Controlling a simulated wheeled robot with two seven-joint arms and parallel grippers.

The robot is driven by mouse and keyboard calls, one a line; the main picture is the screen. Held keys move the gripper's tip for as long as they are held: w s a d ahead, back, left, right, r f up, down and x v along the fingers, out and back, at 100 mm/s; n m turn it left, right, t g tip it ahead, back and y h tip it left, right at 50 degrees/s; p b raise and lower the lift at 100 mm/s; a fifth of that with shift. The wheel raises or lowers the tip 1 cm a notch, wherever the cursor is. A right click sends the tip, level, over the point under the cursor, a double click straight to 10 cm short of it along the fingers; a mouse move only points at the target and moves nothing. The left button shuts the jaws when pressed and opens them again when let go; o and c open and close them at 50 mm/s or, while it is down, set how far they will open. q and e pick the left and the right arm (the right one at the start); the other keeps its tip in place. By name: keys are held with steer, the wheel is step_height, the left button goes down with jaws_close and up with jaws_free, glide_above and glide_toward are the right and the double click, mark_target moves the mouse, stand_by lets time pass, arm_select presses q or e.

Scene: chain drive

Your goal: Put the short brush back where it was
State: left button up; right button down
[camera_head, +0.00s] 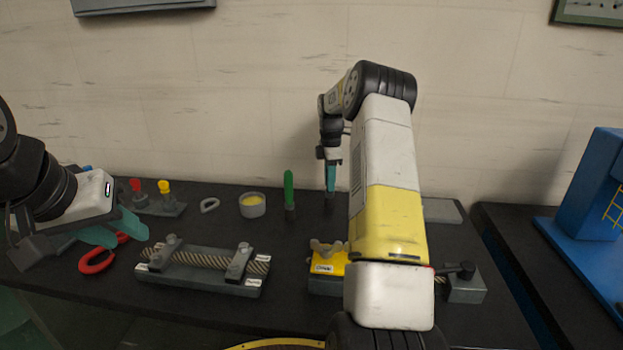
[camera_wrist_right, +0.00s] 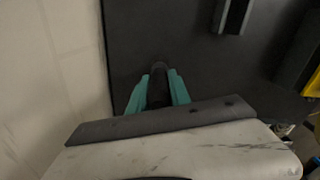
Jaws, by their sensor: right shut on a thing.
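My right gripper (camera_head: 331,176) reaches over the back of the dark table, pointing down. Its teal fingers are shut on a small dark thing, seemingly the short brush (camera_head: 329,199); its lower end shows under the fingertips, at or just above the table. In the right wrist view the dark brush (camera_wrist_right: 158,86) sits between the teal fingers, its handle mostly hidden. A green-handled tool (camera_head: 289,190) stands upright to its left, apart from it. My left gripper (camera_head: 115,230) is at the left, fingers apart and empty, near a red-handled tool (camera_head: 97,262).
A fixture with a rope-like chain (camera_head: 205,262) lies in front. A yellow block (camera_head: 328,268) is beside my right arm. The wall is close behind; a blue frame (camera_head: 590,200) stands right.

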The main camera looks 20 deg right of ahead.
steer(key=shift+f, duration=0.15)
steer(key=c, duration=1.2)
jaws_free()
step_height(320, 180, up, 12)
steer(key=shift+a+r, duration=0.1)
steer(key=shift+r, duration=0.1)
steer(key=s+a+r+m+t, duration=0.2)
steer(key=s+a+r+m, duration=0.2)
steer(key=s+a+r, duration=0.4)
steer(key=s+a+r+m+t, duration=0.1)
steer(key=s+a+r+m, duration=0.35)
steer(key=s, duration=0.55)
steer(key=s+a+f+m+t, duration=0.1)
steer(key=s+a+f+m, duration=0.1)
steer(key=s, duration=0.4)
steer(key=s+a+f+m+t+y, duration=0.1)
steer(key=s+a+m, duration=0.1)
steer(key=s, duration=0.5)
steer(key=s+a+f+m+t+y, duration=0.1)
steer(key=s+a+f+m, duration=0.1)
steer(key=s, duration=0.4)
steer(key=shift+s+a+f+m, duration=0.25)
steer(key=shift+a+f+m, duration=0.15)
steer(key=shift+m, duration=0.25)
